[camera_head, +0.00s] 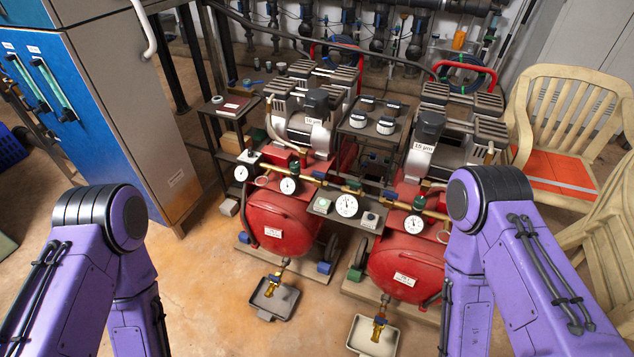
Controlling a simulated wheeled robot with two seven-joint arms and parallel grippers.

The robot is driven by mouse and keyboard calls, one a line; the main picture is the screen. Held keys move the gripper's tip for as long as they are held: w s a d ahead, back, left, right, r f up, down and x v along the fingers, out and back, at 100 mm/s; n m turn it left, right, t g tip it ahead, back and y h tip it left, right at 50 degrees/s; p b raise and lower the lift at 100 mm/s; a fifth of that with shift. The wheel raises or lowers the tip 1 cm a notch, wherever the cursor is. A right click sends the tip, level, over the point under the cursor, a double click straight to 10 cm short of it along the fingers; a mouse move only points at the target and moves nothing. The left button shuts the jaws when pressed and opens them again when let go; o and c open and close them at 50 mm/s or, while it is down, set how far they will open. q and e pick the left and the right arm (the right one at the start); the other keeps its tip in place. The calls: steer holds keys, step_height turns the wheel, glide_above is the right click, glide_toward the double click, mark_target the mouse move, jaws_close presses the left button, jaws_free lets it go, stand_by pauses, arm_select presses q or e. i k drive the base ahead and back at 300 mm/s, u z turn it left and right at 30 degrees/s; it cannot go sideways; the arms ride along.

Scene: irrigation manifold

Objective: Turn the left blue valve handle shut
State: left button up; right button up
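Two red compressor tanks, a left one (283,222) and a right one (402,262), stand side by side on the floor. A brass pipe line (336,186) with valves and round gauges runs across their fronts. A small blue handle (318,175) sits on the left part of this line, and another blue handle (389,194) sits farther right. Both are small here, and I cannot tell their exact angle. My purple arms come in at the left and right, bent downward. Both grippers are outside the picture, and neither arm touches the handles.
A blue and grey cabinet (130,110) stands at the left. A cream chair (560,120) with an orange seat is at the right. Drip trays (288,300) lie on the floor under brass drain valves. Open floor (215,285) lies left of the tanks.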

mark_target(319, 176)
steer(key=u, duration=0.45)
steer(key=i, duration=0.6)
steer(key=z, duration=1.8)
